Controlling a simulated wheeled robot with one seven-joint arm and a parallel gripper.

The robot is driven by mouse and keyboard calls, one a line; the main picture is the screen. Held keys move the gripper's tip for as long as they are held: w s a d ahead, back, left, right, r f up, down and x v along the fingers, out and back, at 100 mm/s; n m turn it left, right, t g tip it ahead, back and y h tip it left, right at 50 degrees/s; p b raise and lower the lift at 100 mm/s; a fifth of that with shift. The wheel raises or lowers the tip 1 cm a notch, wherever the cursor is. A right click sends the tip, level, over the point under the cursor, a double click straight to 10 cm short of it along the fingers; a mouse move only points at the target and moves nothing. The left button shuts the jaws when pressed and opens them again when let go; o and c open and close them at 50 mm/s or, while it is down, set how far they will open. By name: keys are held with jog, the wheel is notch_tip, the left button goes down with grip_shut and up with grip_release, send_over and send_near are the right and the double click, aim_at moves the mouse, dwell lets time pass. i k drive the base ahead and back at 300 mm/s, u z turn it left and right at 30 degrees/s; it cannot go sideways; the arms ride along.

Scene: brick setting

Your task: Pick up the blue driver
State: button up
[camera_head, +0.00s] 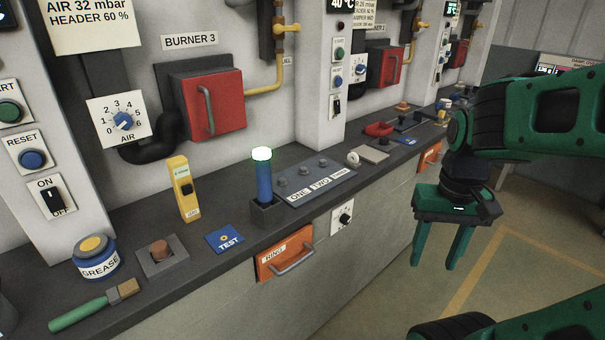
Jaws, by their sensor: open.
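No tool with a plain screwdriver shape and a blue handle shows clearly. The nearest match to a blue driver is an upright blue cylinder (264,181) with a glowing pale top. It stands in a small dark holder (265,211) on the ledge; its lower end is hidden in the holder, so I cannot tell whether it is a driver. My gripper (433,264) is open and empty, its green fingers pointing down. It is right of the cylinder, in front of the ledge, and touches nothing.
On the ledge (205,262) are a grease tub (95,258), a green-handled brush (94,306), a yellow device (185,189), a blue TEST card (224,241) and a grey switch plate (315,181). An orange RING drawer (284,252) is below. Smaller items lie farther right.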

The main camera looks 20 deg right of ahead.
aim_at(262, 156)
jog(key=u, duration=0.75)
jog(key=i, duration=0.45)
jog(key=z, duration=1.2)
